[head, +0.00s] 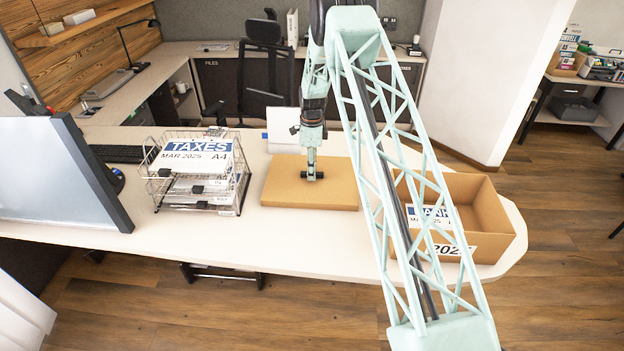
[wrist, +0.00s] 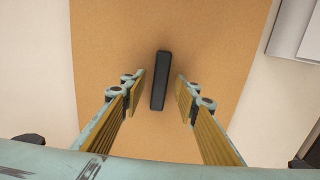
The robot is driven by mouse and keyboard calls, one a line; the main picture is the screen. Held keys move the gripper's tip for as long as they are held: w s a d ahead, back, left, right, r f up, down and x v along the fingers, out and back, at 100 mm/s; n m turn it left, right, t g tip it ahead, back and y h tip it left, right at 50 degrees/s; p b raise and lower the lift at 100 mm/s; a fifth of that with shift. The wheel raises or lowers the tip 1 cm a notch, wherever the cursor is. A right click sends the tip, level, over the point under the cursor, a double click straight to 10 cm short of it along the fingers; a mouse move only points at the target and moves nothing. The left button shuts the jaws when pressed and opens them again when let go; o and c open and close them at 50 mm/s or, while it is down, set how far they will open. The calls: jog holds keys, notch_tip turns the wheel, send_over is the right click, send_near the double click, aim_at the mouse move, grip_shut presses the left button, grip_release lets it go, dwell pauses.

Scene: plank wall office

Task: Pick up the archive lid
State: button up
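The archive lid (head: 335,192) is a flat brown cardboard panel lying on the white desk, between the wire tray rack and the open box. In the wrist view the lid (wrist: 220,50) fills the middle, with a black bar handle (wrist: 160,80) on top. My gripper (head: 312,178) is over the lid at the handle. In the wrist view my gripper (wrist: 160,95) is open, with one finger on each side of the handle and a gap on both sides. The head view hides part of the handle behind the gripper.
An open cardboard box (head: 490,220) with papers stands at the desk's right end, partly behind my arm. A wire tray rack (head: 240,180) with a TAXES sheet (head: 197,158) stands left of the lid. A monitor (head: 60,180) is far left. The desk front (head: 300,240) is clear.

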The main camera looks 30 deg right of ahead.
grip_shut()
jog(key=shift+r, duration=0.15)
jog(key=shift+r, duration=1.55)
jog(key=shift+s+r, duration=0.15)
jog(key=shift+s, duration=0.05)
jog(key=s+a, duration=0.1)
jog(key=s, duration=0.4)
jog(key=s+a+r, duration=0.1)
jog(key=s, duration=0.4)
jog(key=s+a, duration=0.1)
jog(key=s, duration=0.4)
jog(key=shift+s+a+r, duration=0.1)
jog(key=shift+a+r, duration=0.1)
jog(key=shift+a+b, duration=0.1)
jog(key=shift+b, duration=0.2)
